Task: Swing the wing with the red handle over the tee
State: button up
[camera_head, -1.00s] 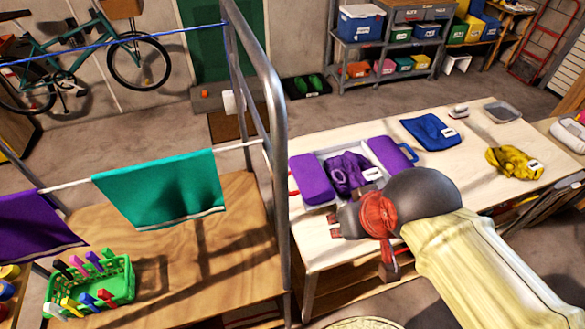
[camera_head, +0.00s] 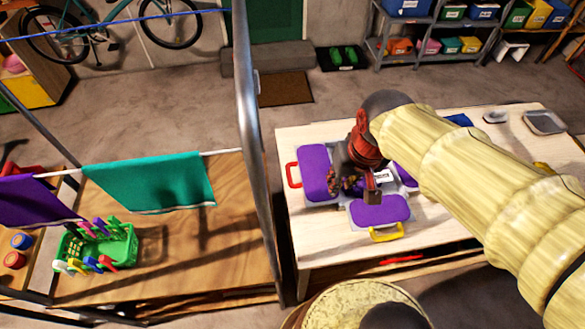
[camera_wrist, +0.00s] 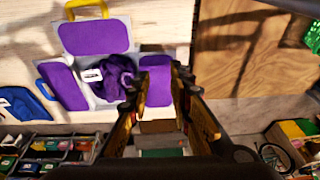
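The folding board lies on the pale table with purple wings. The wing with the red handle (camera_head: 317,172) is flat on the left, and its red handle (camera_head: 292,174) sticks out at its outer edge. In the wrist view this wing (camera_wrist: 156,64) is partly behind my fingers, and its handle is hidden. The purple tee (camera_wrist: 116,76) lies bunched in the middle of the board, with a white label. My gripper (camera_head: 353,190) is above the board between the tee and the red-handled wing. Its fingers (camera_wrist: 160,92) are apart with nothing between them.
The wing with the yellow handle (camera_head: 380,211) lies at the front, and another wing (camera_head: 406,174) lies right, mostly behind my arm. A blue folded cloth (camera_wrist: 22,105) and grey trays (camera_head: 543,122) are on the table. A metal rack post (camera_head: 247,110) stands close left of the table.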

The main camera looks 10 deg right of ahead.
jog(key=w+a+f+g+p, duration=0.25)
jog(key=w+f+p, duration=0.2)
jog(key=w, duration=0.25)
jog(key=y+p, duration=0.2)
jog(key=p, duration=0.1)
send_near(290, 176)
jog(key=b+x, duration=0.1)
jog(key=x, duration=0.7)
jog(key=shift+s+a+f, duration=0.1)
jog(key=shift+f, duration=0.15)
jog(key=shift+c, duration=1.2)
grip_shut()
